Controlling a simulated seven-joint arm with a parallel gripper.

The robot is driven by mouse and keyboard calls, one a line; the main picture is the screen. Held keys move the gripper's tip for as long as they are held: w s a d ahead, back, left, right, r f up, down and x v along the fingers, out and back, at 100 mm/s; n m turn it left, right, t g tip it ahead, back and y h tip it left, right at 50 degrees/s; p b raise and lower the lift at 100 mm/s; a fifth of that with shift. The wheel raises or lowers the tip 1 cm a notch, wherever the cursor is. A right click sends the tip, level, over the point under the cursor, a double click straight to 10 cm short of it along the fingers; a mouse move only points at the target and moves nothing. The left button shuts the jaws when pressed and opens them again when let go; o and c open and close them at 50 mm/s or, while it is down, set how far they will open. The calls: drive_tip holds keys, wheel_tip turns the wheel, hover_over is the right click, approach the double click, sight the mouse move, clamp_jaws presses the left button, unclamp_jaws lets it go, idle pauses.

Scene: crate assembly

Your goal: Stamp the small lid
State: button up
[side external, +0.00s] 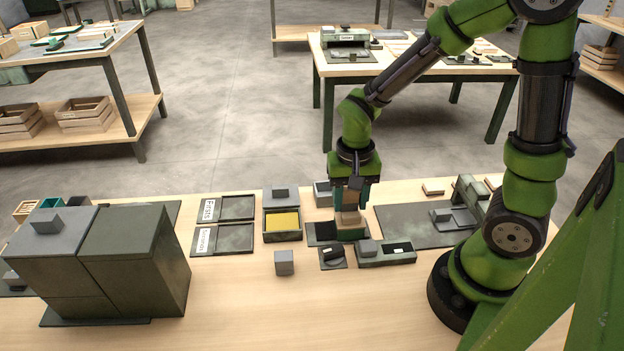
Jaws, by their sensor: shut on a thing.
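My gripper (349,200) points straight down over the middle of the table. It is shut on a small pale block (349,219). The block is over a dark green box-like holder (351,235); I cannot tell whether it touches it. A black open tray with a yellow pad (282,222) stands left of my gripper, with a dark grey-knobbed cover (280,198) behind it. I cannot tell which thing is the small lid.
Two labelled dark trays, an upper (236,208) and a lower (236,239), lie to the left. A large dark cabinet (132,262) fills the left front. A grey cube (284,263) and a slotted dark block (386,253) stand in front. The front middle of the table is clear.

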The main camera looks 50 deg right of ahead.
drive_tip(key=shift+f, duration=0.6)
idle(1.1)
drive_tip(key=shift+r, duration=3.6)
